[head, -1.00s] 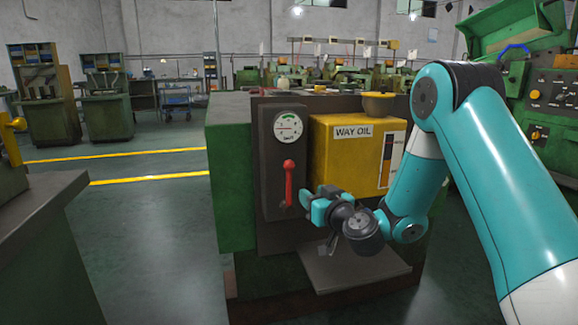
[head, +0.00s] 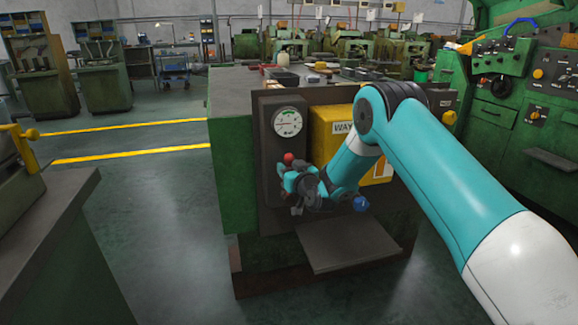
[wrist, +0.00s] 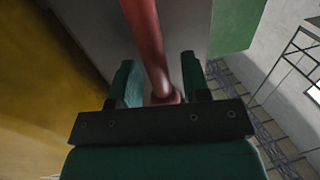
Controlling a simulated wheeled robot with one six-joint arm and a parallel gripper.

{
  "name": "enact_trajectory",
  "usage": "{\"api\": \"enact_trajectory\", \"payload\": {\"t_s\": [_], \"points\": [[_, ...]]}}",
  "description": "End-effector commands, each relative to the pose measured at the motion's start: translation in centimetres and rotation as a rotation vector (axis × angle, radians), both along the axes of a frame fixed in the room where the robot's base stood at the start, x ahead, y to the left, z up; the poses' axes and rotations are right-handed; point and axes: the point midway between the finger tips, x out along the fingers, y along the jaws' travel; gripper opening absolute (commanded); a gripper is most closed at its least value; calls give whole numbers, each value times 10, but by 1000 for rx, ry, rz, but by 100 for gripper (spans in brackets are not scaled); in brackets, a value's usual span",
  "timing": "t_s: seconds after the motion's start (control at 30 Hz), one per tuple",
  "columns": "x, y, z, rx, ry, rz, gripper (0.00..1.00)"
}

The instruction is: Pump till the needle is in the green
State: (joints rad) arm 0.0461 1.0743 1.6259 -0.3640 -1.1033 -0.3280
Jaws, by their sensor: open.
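The red pump lever has its round knob (head: 288,157) showing just above my gripper, below the gauge; my gripper hides the rest. My gripper (head: 291,183) is at the lever on the dark panel. In the wrist view the red lever (wrist: 146,40) runs down between the two open green fingers of my gripper (wrist: 160,82). I cannot tell whether either finger touches it. The round white gauge (head: 288,121) has a green arc at its upper part. Its needle is too small to read surely.
The yellow way oil tank (head: 330,135) stands right of the panel, partly behind my arm. A grey plate (head: 350,245) juts out low in front. A green machine (head: 525,110) stands at right, and a bench (head: 60,235) at left. Open floor (head: 165,230) lies between.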

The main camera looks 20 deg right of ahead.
Motion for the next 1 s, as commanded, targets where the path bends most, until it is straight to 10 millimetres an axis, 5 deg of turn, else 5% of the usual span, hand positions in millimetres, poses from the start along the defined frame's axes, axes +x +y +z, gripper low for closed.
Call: {"api": "enact_trajectory", "payload": {"t_s": [0.27, 0.47, 1.0], "points": [[1, 0, 0, 0, 1, 0, 43], [1, 0, 0, 0, 0, 0, 0], [2, 13, 0, -105, 7, 2, 0]]}}
